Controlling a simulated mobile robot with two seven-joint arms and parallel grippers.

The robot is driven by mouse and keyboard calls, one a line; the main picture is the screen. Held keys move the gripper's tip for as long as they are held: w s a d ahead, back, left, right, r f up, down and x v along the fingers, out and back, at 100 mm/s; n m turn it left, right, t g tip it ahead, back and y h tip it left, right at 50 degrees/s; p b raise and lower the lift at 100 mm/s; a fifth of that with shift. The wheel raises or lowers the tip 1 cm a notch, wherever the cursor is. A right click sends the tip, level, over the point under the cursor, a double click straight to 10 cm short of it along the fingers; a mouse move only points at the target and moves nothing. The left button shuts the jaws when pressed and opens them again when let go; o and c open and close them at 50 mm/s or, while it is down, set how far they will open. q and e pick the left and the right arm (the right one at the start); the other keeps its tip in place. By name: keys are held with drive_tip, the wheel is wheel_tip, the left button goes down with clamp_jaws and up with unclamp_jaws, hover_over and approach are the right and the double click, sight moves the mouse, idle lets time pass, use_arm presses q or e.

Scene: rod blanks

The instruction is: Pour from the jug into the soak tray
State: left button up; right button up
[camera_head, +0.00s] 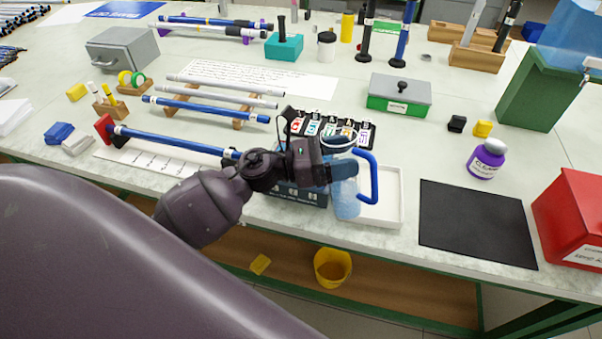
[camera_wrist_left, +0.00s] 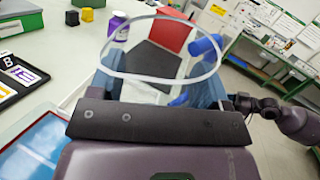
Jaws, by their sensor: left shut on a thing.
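The jug (camera_head: 346,203) is clear and bluish with a blue handle (camera_head: 374,178). My left gripper (camera_head: 343,170) is shut on the jug and hides much of its body. In the head view the jug looks about upright and overlaps the left part of the white soak tray (camera_head: 393,212). I cannot tell how high it is above the tray. In the left wrist view the jug's pale oval rim (camera_wrist_left: 160,78) and blue handle (camera_wrist_left: 205,45) show ahead of the gripper. No stream of liquid shows. My right gripper (camera_wrist_left: 243,103) appears small at the right there, its jaws unclear.
A red box (camera_head: 572,218) stands at the far right. Rods on wooden rests (camera_head: 205,115) lie left.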

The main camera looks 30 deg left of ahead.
sight(338, 134)
use_arm(q)
drive_tip(key=shift+w+a+f+m+g+y, duration=0.2)
drive_tip(key=shift+a+m+y, duration=0.1)
drive_tip(key=shift+a, duration=0.15)
drive_tip(key=shift+w+a+f+m+g+y, duration=0.15)
drive_tip(key=shift+a+m+y, duration=0.15)
drive_tip(key=shift+a, duration=0.15)
drive_tip(key=shift+c, duration=1.2)
drive_tip(key=shift+f, duration=0.15)
clamp_jaws()
use_arm(e)
drive_tip(key=shift+s+d+r, duration=0.1)
drive_tip(key=shift+s+r, duration=0.2)
drive_tip(key=shift+s, duration=0.1)
use_arm(q)
drive_tip(key=shift+w+r+p, duration=0.1)
drive_tip(key=shift+r+p, duration=0.75)
drive_tip(key=shift+r, duration=0.1)
drive_tip(key=shift+w+r+p, duration=0.1)
drive_tip(key=shift+r+p, duration=1.15)
drive_tip(key=shift+r, duration=0.45)
use_arm(e)
drive_tip(key=shift+t, duration=0.3)
drive_tip(key=r, duration=0.1)
drive_tip(key=w+r, duration=0.1)
drive_tip(key=r, duration=0.3)
drive_tip(key=shift+w+a+r, duration=0.2)
drive_tip(key=shift+w, duration=0.15)
